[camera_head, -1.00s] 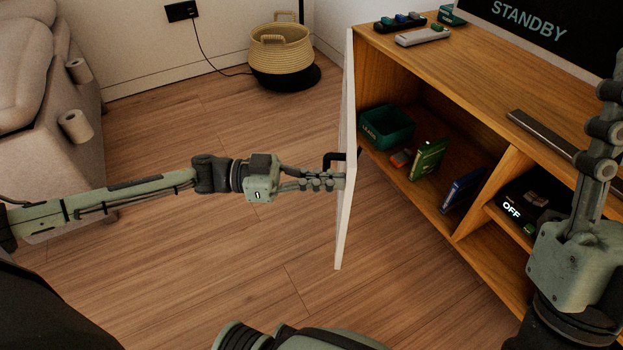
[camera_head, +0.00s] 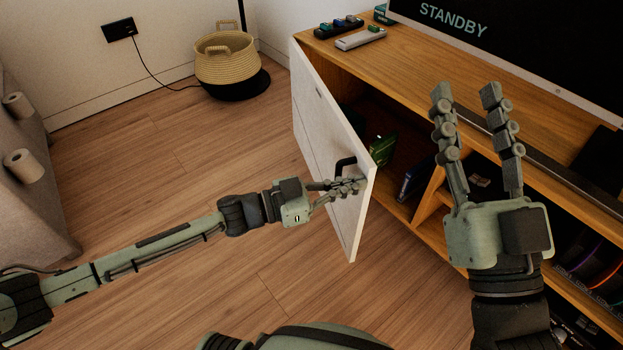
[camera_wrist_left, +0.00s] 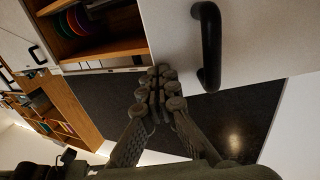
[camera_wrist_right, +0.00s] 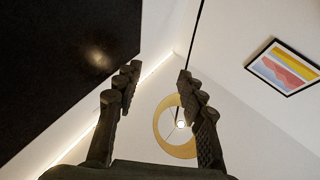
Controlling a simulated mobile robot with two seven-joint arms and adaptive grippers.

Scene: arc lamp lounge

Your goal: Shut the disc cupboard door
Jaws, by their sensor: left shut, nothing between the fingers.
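The white cupboard door (camera_head: 325,140) stands part-way open at the left end of the wooden cabinet (camera_head: 420,85). Its black handle (camera_head: 345,163) is on the outer face near the free edge, and it shows large in the left wrist view (camera_wrist_left: 209,45). My left gripper (camera_head: 358,186) is shut and empty, its fingertips at the door's outer face just below the handle; I cannot tell for sure whether they touch. My right gripper (camera_head: 465,95) is open and empty, pointing up in front of the cabinet; the right wrist view (camera_wrist_right: 158,85) shows its fingers apart.
Inside the cupboard are a green case (camera_head: 383,149) and a blue case (camera_head: 411,180). Remotes (camera_head: 360,38) and a screen (camera_head: 520,40) stand on top. A woven basket (camera_head: 226,62) is at the back wall. The floor left of the door is clear.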

